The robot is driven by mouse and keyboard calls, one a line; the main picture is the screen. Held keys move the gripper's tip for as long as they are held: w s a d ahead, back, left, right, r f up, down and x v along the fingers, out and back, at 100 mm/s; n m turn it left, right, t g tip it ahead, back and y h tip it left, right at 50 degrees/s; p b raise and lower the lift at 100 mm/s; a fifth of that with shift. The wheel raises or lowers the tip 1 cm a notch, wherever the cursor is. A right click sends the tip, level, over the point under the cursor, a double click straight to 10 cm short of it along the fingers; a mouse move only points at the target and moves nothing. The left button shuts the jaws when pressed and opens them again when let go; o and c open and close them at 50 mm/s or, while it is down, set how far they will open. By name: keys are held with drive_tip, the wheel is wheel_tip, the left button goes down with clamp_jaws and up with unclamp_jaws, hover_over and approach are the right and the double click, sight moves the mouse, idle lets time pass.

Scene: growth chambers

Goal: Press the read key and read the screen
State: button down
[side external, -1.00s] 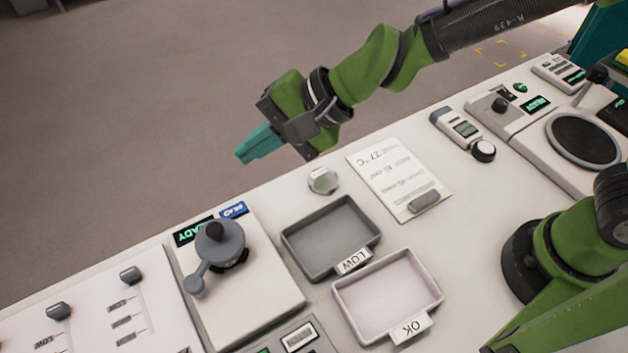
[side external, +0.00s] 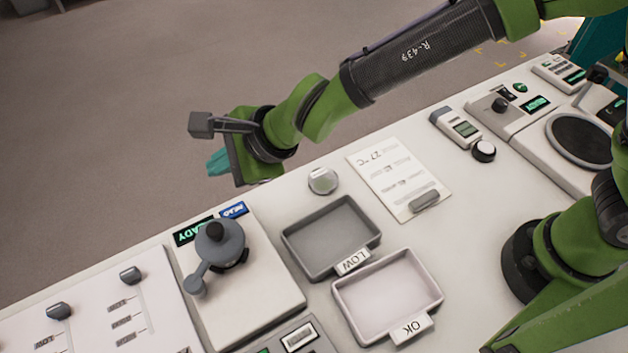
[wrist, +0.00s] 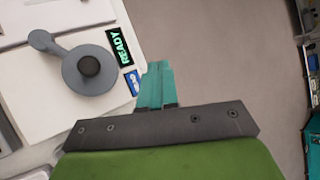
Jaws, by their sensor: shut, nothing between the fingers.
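The blue read key (side external: 234,210) sits at the back edge of a white instrument, beside a small screen (side external: 194,231) showing READY in green. In the wrist view the key (wrist: 131,83) and the screen (wrist: 119,46) lie just left of the fingertips. A grey round part with a lever and dark knob (side external: 220,243) stands on the instrument in front of them. My gripper (side external: 216,163) is shut and empty, with teal fingers. It is above and behind the key, past the bench's back edge, and apart from it. The fingers are partly hidden by the gripper body in the side view.
A grey LOW tray (side external: 331,238) and a pale OK tray (side external: 388,297) stand right of the instrument. A small round clear-topped jar (side external: 322,181), a note sheet (side external: 400,180) and a handheld meter (side external: 456,127) lie on the bench. Floor behind the bench is clear.

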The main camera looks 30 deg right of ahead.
drive_tip(key=shift+f, duration=0.15)
hover_over(238, 213)
drive_tip(key=f, duration=0.4)
drive_tip(key=shift+d+f, duration=0.2)
drive_tip(key=shift+f, duration=0.2)
drive_tip(key=shift+a+f, duration=0.2)
drive_tip(key=shift+f, duration=1.65)
drive_tip(key=shift+f, duration=0.2)
drive_tip(key=shift+f, duration=0.25)
drive_tip(key=shift+f, duration=0.4)
idle(1.0)
drive_tip(key=shift+r, duration=0.8)
